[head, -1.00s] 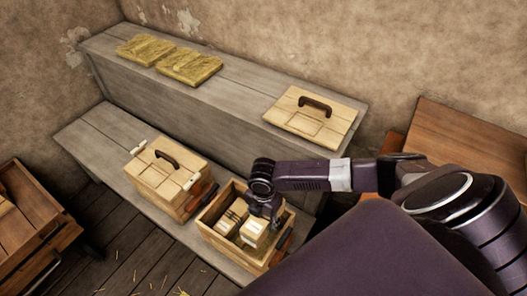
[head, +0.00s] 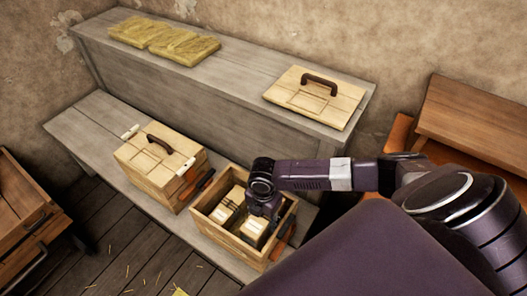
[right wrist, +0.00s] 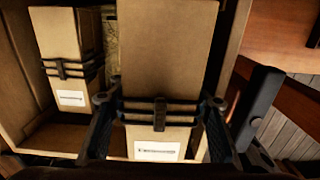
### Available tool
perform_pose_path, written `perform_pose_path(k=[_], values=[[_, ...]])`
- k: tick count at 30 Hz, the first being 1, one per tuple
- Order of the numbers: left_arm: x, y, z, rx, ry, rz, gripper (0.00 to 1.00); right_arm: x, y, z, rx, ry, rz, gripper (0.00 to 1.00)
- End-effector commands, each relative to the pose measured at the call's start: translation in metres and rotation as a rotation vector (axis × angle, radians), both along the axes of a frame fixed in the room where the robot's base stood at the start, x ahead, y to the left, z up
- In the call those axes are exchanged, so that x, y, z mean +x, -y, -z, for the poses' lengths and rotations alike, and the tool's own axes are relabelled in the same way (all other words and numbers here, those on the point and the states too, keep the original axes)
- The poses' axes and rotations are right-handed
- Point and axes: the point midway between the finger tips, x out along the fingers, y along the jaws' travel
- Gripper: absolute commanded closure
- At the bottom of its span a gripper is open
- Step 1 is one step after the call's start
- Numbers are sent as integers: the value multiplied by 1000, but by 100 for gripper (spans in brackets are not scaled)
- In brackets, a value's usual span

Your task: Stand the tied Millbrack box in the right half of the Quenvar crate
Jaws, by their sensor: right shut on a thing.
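The tied box (right wrist: 168,50), tan with dark straps and a white label, is between the fingers of my right gripper (right wrist: 160,118). The gripper is shut on it. In the head view, this box (head: 252,228) is upright inside the right half of the open wooden crate (head: 208,219). Whether its bottom touches the crate floor is hidden. A second strapped box (head: 231,203) stands in the crate's left half; the right wrist view shows it too (right wrist: 66,40), apart from the held box. The label writing is too small to read. My left gripper is not in view.
A closed crate (head: 150,180) with a dark handle stands left of the open crate on the low bench (head: 85,125). A handled lid (head: 340,100) and straw pads (head: 185,48) lie on the upper shelf. Wooden furniture (head: 470,115) stands at right.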

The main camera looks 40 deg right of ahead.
Motion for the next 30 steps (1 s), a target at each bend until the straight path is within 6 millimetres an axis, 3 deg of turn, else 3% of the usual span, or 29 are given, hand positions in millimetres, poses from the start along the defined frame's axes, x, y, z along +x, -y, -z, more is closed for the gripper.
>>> perform_pose_path(k=[1,19,30], values=[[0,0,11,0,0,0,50,1,0,10,1,2,0,80],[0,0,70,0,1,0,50,1,0,65,-1,1,1,80],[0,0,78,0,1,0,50,1,0,84,0,1,0,80]])
